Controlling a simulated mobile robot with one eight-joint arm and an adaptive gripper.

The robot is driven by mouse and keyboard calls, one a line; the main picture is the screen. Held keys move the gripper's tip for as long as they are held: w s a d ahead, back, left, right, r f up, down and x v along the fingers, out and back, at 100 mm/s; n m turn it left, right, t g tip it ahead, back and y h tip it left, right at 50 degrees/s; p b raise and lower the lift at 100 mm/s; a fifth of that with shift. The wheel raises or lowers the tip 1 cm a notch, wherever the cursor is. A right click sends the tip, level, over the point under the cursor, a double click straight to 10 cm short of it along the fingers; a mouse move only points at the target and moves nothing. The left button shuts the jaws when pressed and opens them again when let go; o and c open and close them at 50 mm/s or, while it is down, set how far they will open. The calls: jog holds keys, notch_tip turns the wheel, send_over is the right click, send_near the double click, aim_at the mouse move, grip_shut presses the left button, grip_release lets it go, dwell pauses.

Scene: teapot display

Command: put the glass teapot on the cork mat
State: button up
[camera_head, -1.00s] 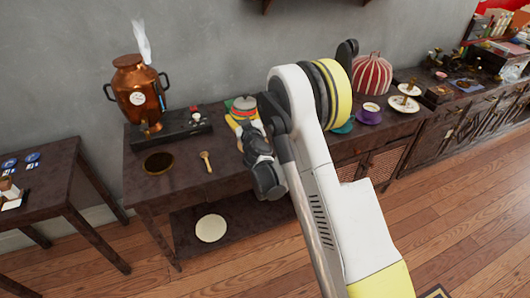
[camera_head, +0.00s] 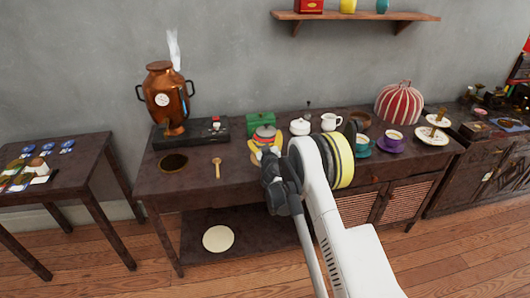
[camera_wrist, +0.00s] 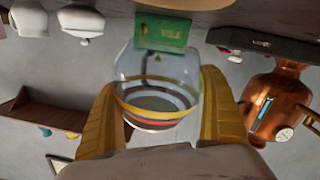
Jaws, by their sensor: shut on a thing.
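The glass teapot (camera_head: 265,132) is clear, with red, yellow and dark bands. It is near the middle of the dark table, in front of a green box. My gripper (camera_head: 264,152) has its yellow fingers shut on the teapot. In the wrist view, which is upside down, the glass teapot (camera_wrist: 158,90) sits between both fingers of my gripper (camera_wrist: 160,105). I cannot tell whether its base touches the table. A pale round flat disc (camera_head: 218,238) lies on the low shelf under the table; it may be the cork mat.
A copper urn (camera_head: 160,97) stands on a black stand left of the teapot. A dark round dish (camera_head: 173,163) and a wooden spoon (camera_head: 217,168) lie in front. A side table (camera_head: 50,172) stands at left.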

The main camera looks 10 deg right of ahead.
jog(key=shift+w+d+f, duration=0.1)
jog(key=shift+w+f, duration=0.35)
jog(key=shift+w, duration=0.15)
notch_tip(320, 180, down, 4)
jog(key=shift+f+b, duration=0.1)
jog(key=shift+b, duration=1.15)
jog(key=shift+r, duration=0.25)
jog(key=shift+f, duration=0.2)
jog(key=o, duration=1.1)
jog(key=shift+o, duration=0.2)
jog(key=shift+r, duration=0.2)
